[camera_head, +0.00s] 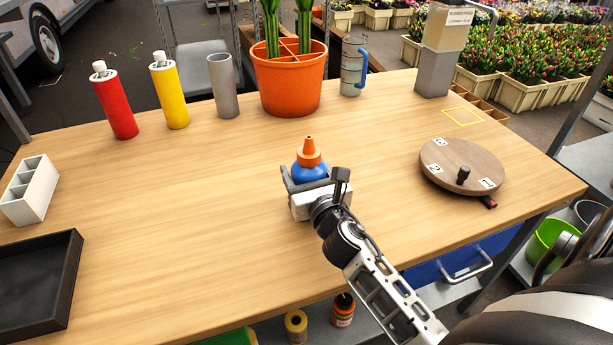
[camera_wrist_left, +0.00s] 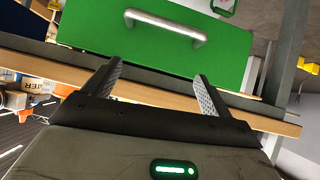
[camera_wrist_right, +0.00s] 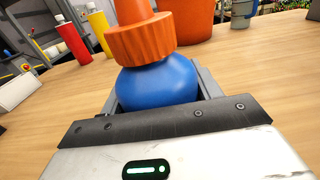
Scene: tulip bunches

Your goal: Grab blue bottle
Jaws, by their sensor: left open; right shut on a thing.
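The blue bottle (camera_head: 309,172) with its orange cap and nozzle stands upright on the wooden table, near the middle. My right gripper (camera_head: 308,184) is shut on the blue bottle, its fingers on either side of the body. In the right wrist view the bottle's round blue body (camera_wrist_right: 158,82) sits between the fingers, below the ribbed orange cap; its lower part is hidden by the gripper. My left gripper (camera_wrist_left: 157,88) is open and empty, in front of a green drawer. It is not in the head view.
Red (camera_head: 115,103) and yellow (camera_head: 170,92) bottles, a grey cylinder (camera_head: 224,84) and an orange pot (camera_head: 288,85) stand along the back. A round wooden turntable (camera_head: 460,158) is at right. A white divided box (camera_head: 31,190) and black tray (camera_head: 72,290) are at left. The table's middle left is clear.

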